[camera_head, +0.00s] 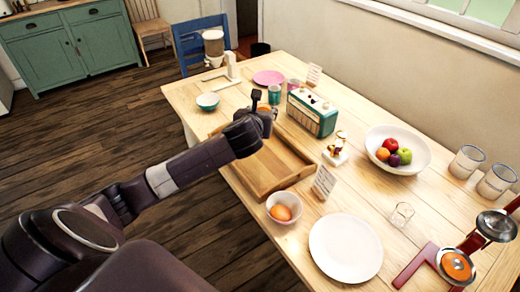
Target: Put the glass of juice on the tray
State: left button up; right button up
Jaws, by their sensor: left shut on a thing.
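The wooden tray (262,186) lies on the table and looks empty in its visible part. My left arm reaches over its left side and hides part of it. My left gripper (262,105) is at the tray's far end, shut on the glass of juice (265,108). Only a small orange patch of the glass shows between the fingers, and its base is hidden. I cannot tell whether the glass touches the tray or is held above it. My right gripper is not in view.
A teal radio (312,112) stands right of the tray, and a teal cup (274,94) beyond the gripper. A fruit bowl (420,142) and an empty glass (401,214) stand further right.

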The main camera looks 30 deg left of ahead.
pick_arm(q)
notch_tip(320, 180, down, 20)
jog(key=shift+a+r+b, duration=0.15)
jog(key=shift+b, duration=0.55)
jog(key=o, duration=1.4)
jog(key=shift+c, duration=0.2)
jog(key=v, duration=1.2)
